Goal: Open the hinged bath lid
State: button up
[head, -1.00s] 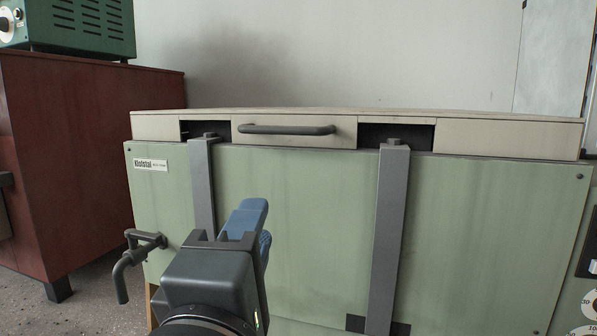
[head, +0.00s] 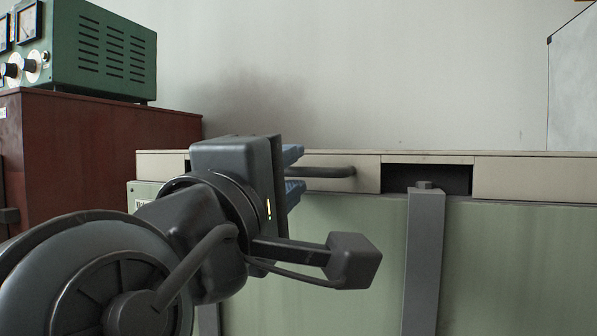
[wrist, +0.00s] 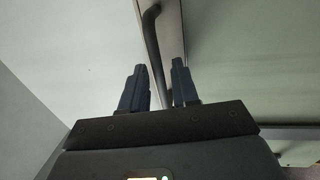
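The bath lid (head: 530,178) is a long cream slab lying flat on top of the green bath body (head: 515,260), and it looks closed. Its dark bar handle (head: 335,172) is on the lid's front face; its left part is hidden behind my gripper. My gripper (head: 297,170) is at the handle's left part, its blue fingers one above and one below the bar's level. In the wrist view, the handle (wrist: 153,35) runs down between the two open fingers, with gaps beside it. I cannot see a firm grip.
A grey upright strap (head: 423,260) stands at the bath front, its top reaching a dark notch (head: 440,179) in the lid. A red-brown cabinet (head: 110,145) with a green instrument box (head: 100,55) is at the left. A plain wall is behind, with free room above the lid.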

jog(key=shift+w+d+r, duration=0.1)
jog(key=shift+w+d, duration=0.1)
jog(key=shift+w, duration=0.25)
jog(key=shift+c, duration=0.2)
grip_shut()
